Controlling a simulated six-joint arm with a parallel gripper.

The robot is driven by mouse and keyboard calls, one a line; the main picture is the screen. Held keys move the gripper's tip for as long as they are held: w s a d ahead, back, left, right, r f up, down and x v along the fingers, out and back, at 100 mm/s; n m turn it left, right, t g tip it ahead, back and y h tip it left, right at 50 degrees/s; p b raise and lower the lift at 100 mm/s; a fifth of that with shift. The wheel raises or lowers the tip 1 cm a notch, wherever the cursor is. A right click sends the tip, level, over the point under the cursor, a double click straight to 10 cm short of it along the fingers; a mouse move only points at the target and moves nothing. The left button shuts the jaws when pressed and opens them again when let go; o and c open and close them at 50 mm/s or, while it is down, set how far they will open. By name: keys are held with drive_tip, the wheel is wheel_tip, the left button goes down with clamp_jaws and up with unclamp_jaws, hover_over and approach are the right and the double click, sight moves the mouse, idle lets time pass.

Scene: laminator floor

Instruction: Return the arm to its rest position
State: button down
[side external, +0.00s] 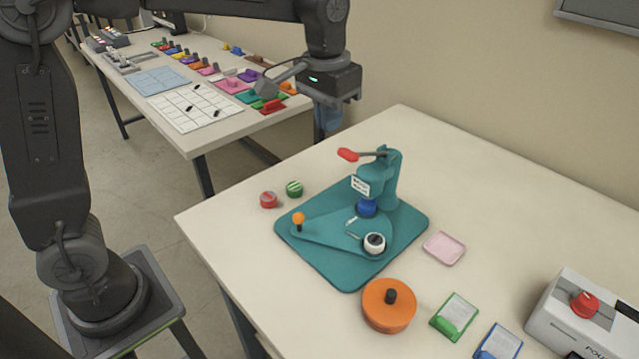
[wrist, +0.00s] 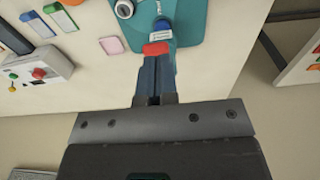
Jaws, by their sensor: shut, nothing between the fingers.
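My gripper (side external: 327,118) hangs from my arm above the back edge of the near table, behind the teal press. It is empty, with its blue fingers closed together; the closed fingers also show in the wrist view (wrist: 155,75). The teal press (side external: 392,180) stands upright on a teal base plate (side external: 345,278), with a red-tipped lever (side external: 348,155) at its top. In the wrist view the red lever tip (wrist: 156,49) appears just beyond my fingertips. Whether they touch cannot be told there, but the side view shows them apart.
The near table (side external: 520,215) also holds an orange round lidded piece (side external: 388,306), a pink tray (side external: 444,248), green and blue holders, a white machine with a red knob (side external: 583,305), and red and green discs. A second table (side external: 215,140) with colored parts stands behind.

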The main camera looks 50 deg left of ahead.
drive_tip(key=s+a+f+t, duration=0.1)
drive_tip(key=s+a+t, duration=0.1)
drive_tip(key=s, duration=0.8)
drive_tip(key=s+a+t, duration=0.2)
drive_tip(key=s, duration=0.8)
drive_tip(key=shift+s+a+f+t, duration=0.4)
